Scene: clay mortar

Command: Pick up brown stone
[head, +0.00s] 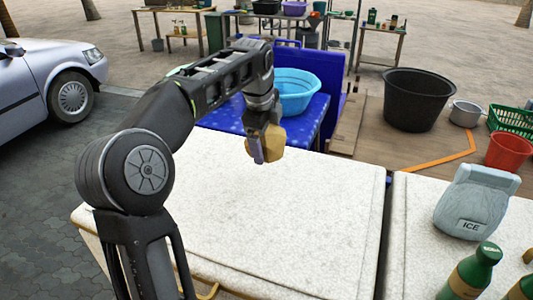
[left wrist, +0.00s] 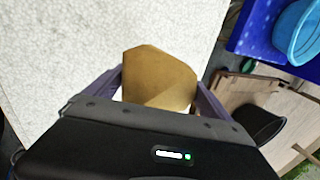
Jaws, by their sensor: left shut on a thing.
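The brown stone (head: 271,141) is a tan, faceted lump held between the fingers of my left gripper (head: 264,152). In the head view it hangs over the far edge of the white speckled table (head: 270,220). In the left wrist view the stone (left wrist: 160,78) sits between the two purple-grey fingers of the left gripper (left wrist: 160,92), with the white surface behind it. The gripper is shut on the stone. Its lower part is hidden by the gripper body in the wrist view. My right gripper is not in view.
A blue table with a light-blue basin (head: 297,92) stands behind. At right, a second white table holds an ICE bag (head: 474,203) and green bottles (head: 472,275). A black tub (head: 413,100), red bucket (head: 504,151) and green basket (head: 510,119) stand beyond. The near white tabletop is clear.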

